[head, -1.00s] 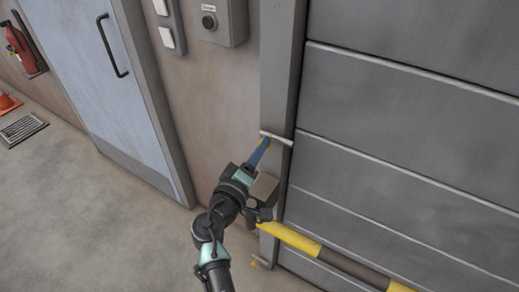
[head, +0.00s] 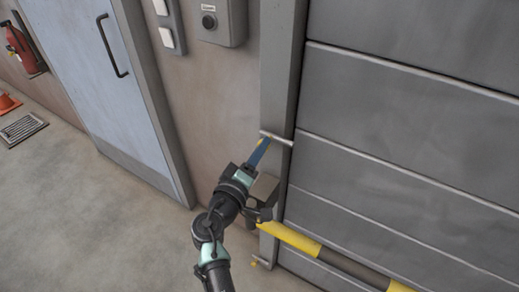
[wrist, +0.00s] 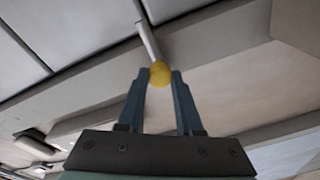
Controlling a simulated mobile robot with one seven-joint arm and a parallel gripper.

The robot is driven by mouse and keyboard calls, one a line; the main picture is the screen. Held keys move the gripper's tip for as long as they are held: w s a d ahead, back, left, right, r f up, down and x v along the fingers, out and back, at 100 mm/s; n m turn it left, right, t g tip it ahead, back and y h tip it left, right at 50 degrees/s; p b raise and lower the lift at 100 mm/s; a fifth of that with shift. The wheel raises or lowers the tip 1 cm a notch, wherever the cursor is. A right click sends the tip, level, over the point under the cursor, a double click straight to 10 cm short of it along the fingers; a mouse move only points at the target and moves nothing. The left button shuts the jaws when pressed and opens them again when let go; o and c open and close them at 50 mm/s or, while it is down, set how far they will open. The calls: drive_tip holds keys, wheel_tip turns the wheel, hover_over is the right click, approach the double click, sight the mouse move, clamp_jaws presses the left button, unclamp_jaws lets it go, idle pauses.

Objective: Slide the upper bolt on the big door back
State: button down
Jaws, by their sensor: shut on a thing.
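The big door (head: 410,120) is a grey panelled door filling the right of the head view. Its upper bolt (head: 279,139) is a thin pale rod lying across the door's edge and the grey frame post. In the wrist view the bolt (wrist: 147,40) ends in a yellow knob (wrist: 160,75). My gripper (head: 263,145) is at the bolt's left end. In the wrist view my gripper's blue fingers (wrist: 161,82) are shut on the yellow knob, one on each side. A lower bolt (head: 261,262) with a yellow end shows near the floor.
A yellow and black bar (head: 320,250) runs low in front of the big door. A grey control box (head: 220,20) and a pale blue door (head: 100,80) are to the left. The floor at the lower left is clear.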

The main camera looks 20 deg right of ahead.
drive_tip(key=w+a+b, duration=0.1)
drive_tip(key=w+b, duration=0.1)
drive_tip(key=w+a+b, duration=0.1)
drive_tip(key=a+b, duration=0.1)
drive_tip(key=shift+w+a+r, duration=0.1)
drive_tip(key=shift+w+r, duration=0.05)
drive_tip(key=shift+w, duration=0.25)
drive_tip(key=c, duration=0.6)
unclamp_jaws()
drive_tip(key=shift+w, duration=0.1)
drive_tip(key=shift+o, duration=0.2)
